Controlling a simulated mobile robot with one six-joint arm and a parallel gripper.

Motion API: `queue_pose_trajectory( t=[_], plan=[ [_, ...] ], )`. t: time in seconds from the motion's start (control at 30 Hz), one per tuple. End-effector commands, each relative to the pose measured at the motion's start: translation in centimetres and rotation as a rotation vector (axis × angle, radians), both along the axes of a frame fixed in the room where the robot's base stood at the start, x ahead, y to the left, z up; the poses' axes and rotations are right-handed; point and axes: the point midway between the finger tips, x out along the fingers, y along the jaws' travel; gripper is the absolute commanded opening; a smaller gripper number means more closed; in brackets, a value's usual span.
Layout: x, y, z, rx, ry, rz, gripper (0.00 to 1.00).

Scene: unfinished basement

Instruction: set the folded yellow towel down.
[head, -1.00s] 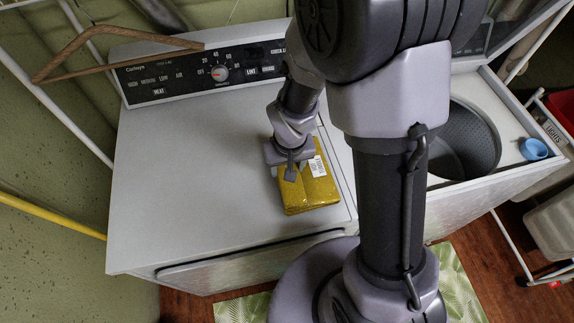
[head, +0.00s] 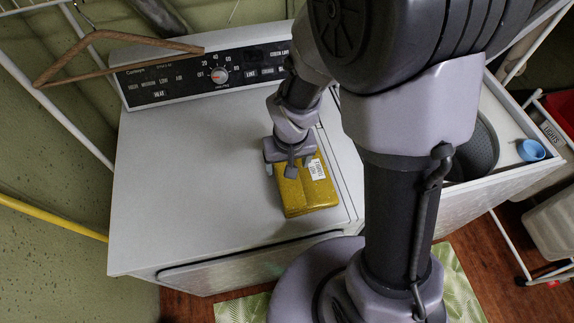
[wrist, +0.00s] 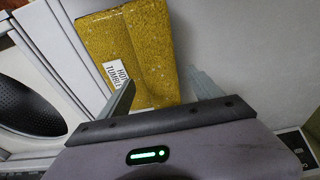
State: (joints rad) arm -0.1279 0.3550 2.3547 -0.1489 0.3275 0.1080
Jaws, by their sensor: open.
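The folded yellow towel (head: 312,195) lies flat on the white dryer top (head: 205,180), near its right edge. It bears a white printed label and also shows in the wrist view (wrist: 135,45). My gripper (head: 289,168) is open at the towel's back end, low over the dryer. In the wrist view my gripper's two fingers (wrist: 160,80) stand apart, one on either side of the towel's end. Whether either finger still touches the towel I cannot tell.
The dryer's control panel (head: 215,73) rises behind the towel. An open washer with a dark drum (head: 482,148) stands to the right, with a blue cup (head: 531,150) on its rim. A wooden hanger (head: 70,62) hangs at upper left. The dryer top left of the towel is clear.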

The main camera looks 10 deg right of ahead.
Motion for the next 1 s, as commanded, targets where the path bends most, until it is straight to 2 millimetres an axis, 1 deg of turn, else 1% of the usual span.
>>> queue_pose_trajectory(
  t=[0.03,0.1,0.2,0.3,0.37,0.43,0.47,0.5,0.57,0.6,0.7,0.8,0.83,0.9,1.0],
  plan=[
    [-0.1,0.0,2.1,0.001,-0.006,0.0,0.74],
    [-0.4,0.0,4.0,0.001,-0.006,0.001,0.74],
    [-0.8,0.0,6.3,0.001,-0.004,0.0,0.74],
    [-1.1,0.0,7.6,0.0,-0.002,0.0,0.74],
    [-1.2,0.0,8.2,0.001,-0.004,-0.003,0.74],
    [-1.5,-0.2,9.9,0.013,-0.026,-0.027,0.74],
    [-1.8,-0.4,11.2,0.024,-0.044,-0.049,0.74],
    [-2.4,-0.6,13.3,0.043,-0.076,-0.085,0.74],
    [-4.0,-0.9,16.7,0.084,-0.13,-0.149,0.74],
    [-5.3,-1.0,18.8,0.116,-0.167,-0.19,0.74],
    [-8.7,-0.9,22.8,0.196,-0.247,-0.277,0.74],
    [-11.3,-0.5,24.9,0.26,-0.302,-0.327,0.74],
    [-11.8,-0.4,25.3,0.273,-0.314,-0.335,0.74],
    [-12.5,-0.2,25.7,0.29,-0.327,-0.347,0.74],
    [-12.7,-0.1,25.8,0.295,-0.328,-0.35,0.74]
  ],
)
